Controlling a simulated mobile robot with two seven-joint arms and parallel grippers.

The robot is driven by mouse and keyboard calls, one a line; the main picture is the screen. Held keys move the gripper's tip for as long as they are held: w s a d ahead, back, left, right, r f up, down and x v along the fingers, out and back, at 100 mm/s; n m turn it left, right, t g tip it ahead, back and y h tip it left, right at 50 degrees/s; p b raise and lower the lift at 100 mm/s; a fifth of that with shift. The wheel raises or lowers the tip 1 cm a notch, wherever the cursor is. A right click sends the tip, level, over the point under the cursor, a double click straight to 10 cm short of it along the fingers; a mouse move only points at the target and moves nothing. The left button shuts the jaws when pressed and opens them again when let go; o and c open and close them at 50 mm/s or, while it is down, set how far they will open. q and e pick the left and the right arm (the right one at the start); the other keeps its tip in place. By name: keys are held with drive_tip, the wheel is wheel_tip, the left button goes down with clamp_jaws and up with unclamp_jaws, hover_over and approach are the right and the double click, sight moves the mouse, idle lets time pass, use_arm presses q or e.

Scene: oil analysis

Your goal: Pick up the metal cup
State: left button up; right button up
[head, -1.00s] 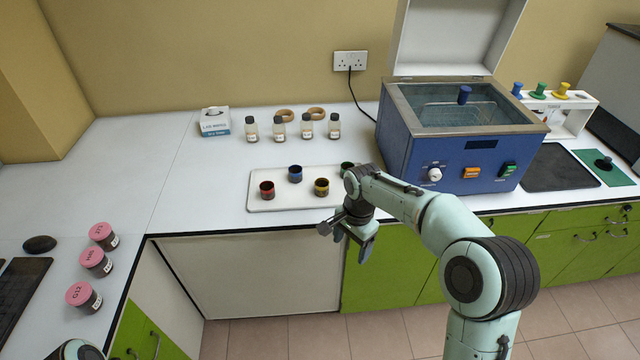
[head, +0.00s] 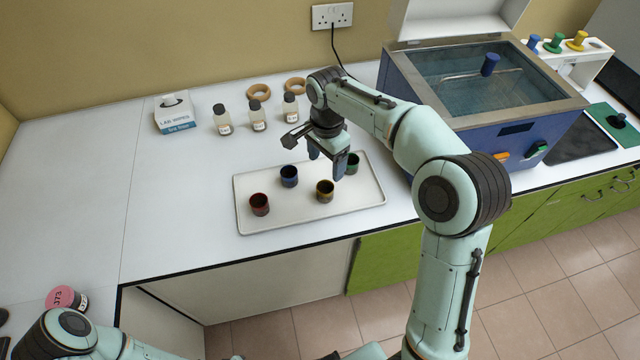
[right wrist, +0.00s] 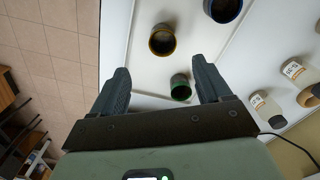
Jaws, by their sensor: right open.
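Several small dark cups stand on a white tray (head: 262,222), each with a coloured band: the red cup (head: 259,204), the blue cup (head: 289,176), the yellow cup (head: 325,190) and the green cup (head: 351,164). The pictures do not single out one as the metal cup. My right gripper (head: 327,164) is open and empty above the tray, near the green and yellow cups. In the right wrist view, the green cup (right wrist: 180,87) shows between the spread fingers, nearer the right one, with the yellow cup (right wrist: 162,40) beyond. My left arm enters at lower left; its gripper is not visible.
Small capped bottles (head: 257,118) and cork rings (head: 259,91) stand behind the tray, beside a wipes box (head: 174,113). A blue bath (head: 480,110) with an open lid stands to the right.

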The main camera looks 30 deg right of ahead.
approach(325, 187)
drive_tip(key=s+a+f, duration=0.1)
drive_tip(key=s, duration=0.2)
drive_tip(key=shift+w+f, duration=0.25)
drive_tip(key=shift+f, duration=0.8)
drive_tip(key=shift+w+f, duration=0.2)
drive_tip(key=shift+f, duration=0.9)
drive_tip(key=shift+w+f, duration=0.25)
drive_tip(key=shift+f, duration=0.8)
drive_tip(key=c, duration=1)
